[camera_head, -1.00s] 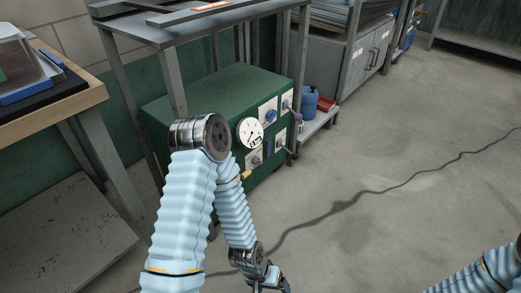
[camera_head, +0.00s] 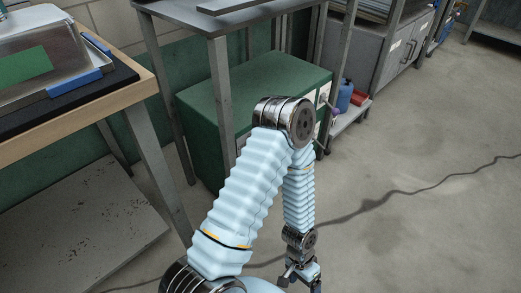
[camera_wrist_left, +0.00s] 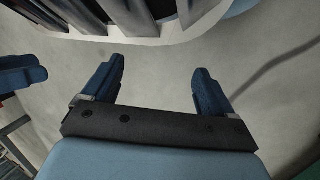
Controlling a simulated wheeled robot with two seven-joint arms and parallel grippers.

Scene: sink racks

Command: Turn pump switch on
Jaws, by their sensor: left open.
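The pump unit looks to be the green cabinet (camera_head: 205,103) under the metal table in the head view. Its front, with the gauge and switch panels, is mostly hidden behind my left arm; only a white panel edge (camera_head: 324,92) shows at its right. I cannot make out the pump switch or its position. My left gripper (camera_head: 301,277) hangs low over the floor, in front of the cabinet and below its panels. It also shows in the left wrist view (camera_wrist_left: 157,72), with its two blue fingers apart and nothing between them. A dark blue finger-like part (camera_wrist_left: 22,72) at the left edge may be my right gripper.
A wooden bench (camera_head: 120,100) with a tray (camera_head: 45,65) stands at the left. The metal table (camera_head: 222,20) covers the cabinet, its leg (camera_head: 223,100) close to my arm. A low shelf with a blue container (camera_head: 344,95) stands right. The right floor is open, crossed by a cable (camera_head: 420,190).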

